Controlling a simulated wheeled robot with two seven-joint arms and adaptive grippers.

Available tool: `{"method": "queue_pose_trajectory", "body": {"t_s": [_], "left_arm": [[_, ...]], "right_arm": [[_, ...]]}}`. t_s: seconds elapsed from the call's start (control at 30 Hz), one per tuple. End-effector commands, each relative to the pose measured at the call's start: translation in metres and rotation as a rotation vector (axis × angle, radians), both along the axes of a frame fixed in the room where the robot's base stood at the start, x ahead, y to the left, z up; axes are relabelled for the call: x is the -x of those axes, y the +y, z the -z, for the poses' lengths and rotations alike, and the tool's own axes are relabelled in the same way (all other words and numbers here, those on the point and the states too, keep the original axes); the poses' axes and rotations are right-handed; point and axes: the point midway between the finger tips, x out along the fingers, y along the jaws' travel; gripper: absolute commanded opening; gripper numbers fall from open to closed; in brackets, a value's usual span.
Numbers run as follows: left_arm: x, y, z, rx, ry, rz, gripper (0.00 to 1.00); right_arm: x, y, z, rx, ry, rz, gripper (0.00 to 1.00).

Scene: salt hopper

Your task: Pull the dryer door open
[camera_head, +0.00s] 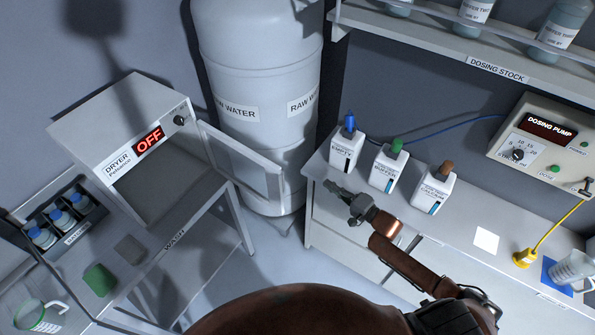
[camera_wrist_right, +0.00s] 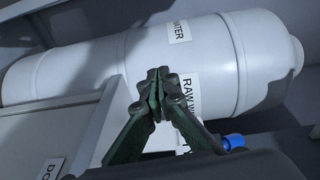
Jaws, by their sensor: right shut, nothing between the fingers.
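The dryer (camera_head: 115,125) is a grey box on the left bench, with a red OFF display. Its door (camera_head: 240,160), a pale framed panel, stands swung out from the right edge of the dryer front, and the front opening is exposed. My right gripper (camera_head: 335,187) is shut and empty, to the right of the door and apart from it, near the bottle bench's left end. In the right wrist view its fingers (camera_wrist_right: 155,95) meet in front of the tank, and no dryer shows there. My left gripper is not in view.
A white raw water tank (camera_head: 255,60) stands behind the door. Several white bottles (camera_head: 388,170) stand on the right bench close to my right gripper. A rack (camera_head: 62,215) and a green block (camera_head: 99,279) are on the left bench. Open floor lies between the benches.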

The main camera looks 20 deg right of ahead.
Motion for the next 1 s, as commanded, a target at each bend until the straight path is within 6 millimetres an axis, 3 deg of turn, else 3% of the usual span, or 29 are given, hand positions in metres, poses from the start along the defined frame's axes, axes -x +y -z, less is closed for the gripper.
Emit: {"method": "queue_pose_trajectory", "body": {"t_s": [0.03, 0.13, 0.43, 0.73, 1.0], "left_arm": [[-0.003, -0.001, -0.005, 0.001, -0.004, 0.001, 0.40], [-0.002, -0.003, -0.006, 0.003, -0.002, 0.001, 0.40], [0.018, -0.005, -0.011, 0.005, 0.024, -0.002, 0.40], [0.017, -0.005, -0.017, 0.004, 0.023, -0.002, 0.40], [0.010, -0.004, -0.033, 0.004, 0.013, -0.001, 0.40]], "right_arm": [[0.000, 0.007, -0.018, -0.034, -0.003, -0.020, 0.00], [-0.002, 0.015, -0.032, -0.076, -0.004, -0.039, 0.00], [-0.041, 0.039, -0.034, -0.086, -0.004, -0.042, 0.00], [-0.088, 0.066, -0.033, -0.083, -0.003, -0.041, 0.00], [-0.061, 0.086, -0.033, -0.085, 0.000, -0.040, 0.00]]}}
